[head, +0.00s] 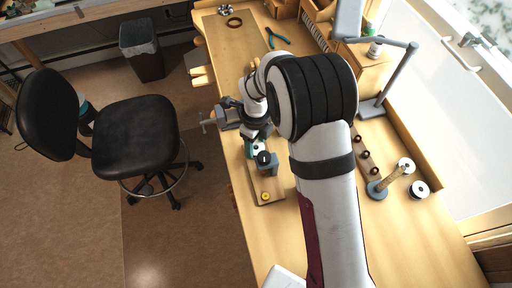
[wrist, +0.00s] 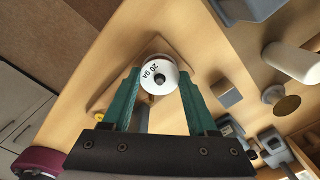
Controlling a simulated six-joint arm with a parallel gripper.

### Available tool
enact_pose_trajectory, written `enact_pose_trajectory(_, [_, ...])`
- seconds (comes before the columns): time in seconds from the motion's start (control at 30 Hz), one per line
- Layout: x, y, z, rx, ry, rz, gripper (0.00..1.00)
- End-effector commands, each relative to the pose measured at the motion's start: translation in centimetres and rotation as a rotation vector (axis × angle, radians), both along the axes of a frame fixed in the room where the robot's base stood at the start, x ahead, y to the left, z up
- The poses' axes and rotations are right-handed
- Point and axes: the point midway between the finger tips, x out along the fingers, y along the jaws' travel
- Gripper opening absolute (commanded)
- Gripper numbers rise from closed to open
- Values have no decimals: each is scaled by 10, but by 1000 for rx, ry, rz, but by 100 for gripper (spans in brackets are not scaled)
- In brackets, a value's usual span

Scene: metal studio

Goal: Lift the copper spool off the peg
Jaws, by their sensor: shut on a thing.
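The spool (wrist: 158,78) shows in the wrist view as a white disc marked "20 ga", with a reddish-brown edge behind it and a dark centre hole. My gripper (wrist: 158,82) has its two teal fingers on either side of the spool, shut on it. In the head view my gripper (head: 256,147) is above the bench near the vise, and my arm hides much of that area.
A wooden board (head: 267,192) with a yellow round piece (head: 265,196) lies below my gripper. A vise (head: 226,116) stands at the bench's left edge. At right are a post on a blue-grey base (head: 376,190), a white-faced spool (head: 419,190) and a lamp (head: 374,108).

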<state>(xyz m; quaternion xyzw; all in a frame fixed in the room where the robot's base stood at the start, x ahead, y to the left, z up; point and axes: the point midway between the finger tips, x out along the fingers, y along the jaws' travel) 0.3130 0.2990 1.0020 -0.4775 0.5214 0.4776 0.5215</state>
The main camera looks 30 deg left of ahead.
Motion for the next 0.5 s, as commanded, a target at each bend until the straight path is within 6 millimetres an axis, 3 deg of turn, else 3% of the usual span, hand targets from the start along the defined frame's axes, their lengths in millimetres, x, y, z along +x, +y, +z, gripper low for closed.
enact_pose_trajectory(0.03, [0,0,0,0,0,0,26])
enact_pose_trajectory(0.17, [0,0,0,0,0,0,3])
enact_pose_trajectory(0.37, [0,0,1,0,0,0,3])
enact_pose_trajectory(0.5, [1,1,25,3,-3,-1,3])
